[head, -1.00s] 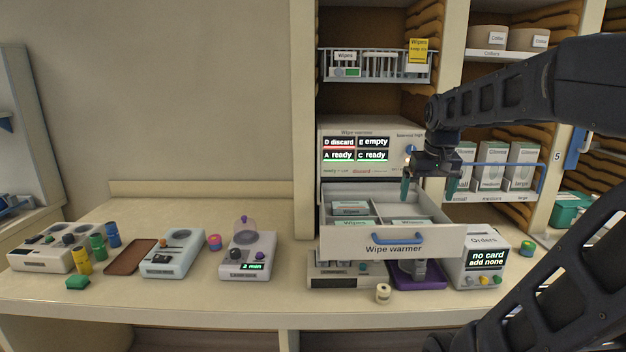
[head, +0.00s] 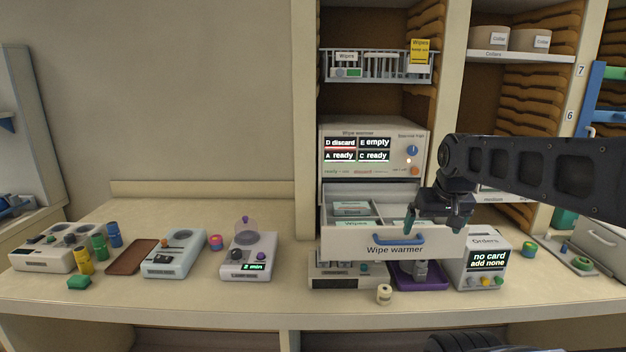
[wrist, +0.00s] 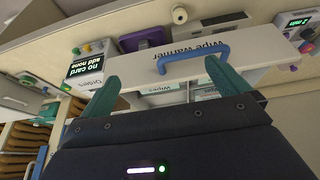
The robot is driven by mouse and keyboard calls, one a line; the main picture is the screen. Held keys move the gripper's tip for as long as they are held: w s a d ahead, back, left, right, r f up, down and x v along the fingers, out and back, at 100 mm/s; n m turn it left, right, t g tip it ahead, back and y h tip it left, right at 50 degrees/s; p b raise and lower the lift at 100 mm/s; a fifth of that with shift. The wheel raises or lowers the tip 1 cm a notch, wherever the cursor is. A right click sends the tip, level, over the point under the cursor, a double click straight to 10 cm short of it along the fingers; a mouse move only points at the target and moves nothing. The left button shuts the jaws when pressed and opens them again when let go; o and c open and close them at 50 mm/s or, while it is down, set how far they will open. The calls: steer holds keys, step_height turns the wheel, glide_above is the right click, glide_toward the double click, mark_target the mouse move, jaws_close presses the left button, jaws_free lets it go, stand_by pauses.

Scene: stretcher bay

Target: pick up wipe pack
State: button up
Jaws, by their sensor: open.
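The wipe warmer (head: 372,135) has its drawer (head: 350,246) pulled open. Labelled wipe packs (head: 352,224) lie in the drawer's left compartments. My arm partly hides the right side. My gripper (head: 430,225) hangs over the drawer's right part, its green fingers apart and nothing seen between them. In the wrist view the open fingers (wrist: 161,78) straddle the drawer's blue handle and front (wrist: 180,68). Wipe packs (wrist: 176,86) show beyond the front wall, partly hidden by my gripper's body.
The warmer's display reads D discard, E empty, A ready, C ready. A rack (head: 375,66) with wipes is above. An Orders box (head: 482,262) reading "no card, add none", a purple tray (head: 419,275) and a small roll (head: 384,293) are near the drawer. The counter's left holds several devices.

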steer(key=shift+c, duration=1.4)
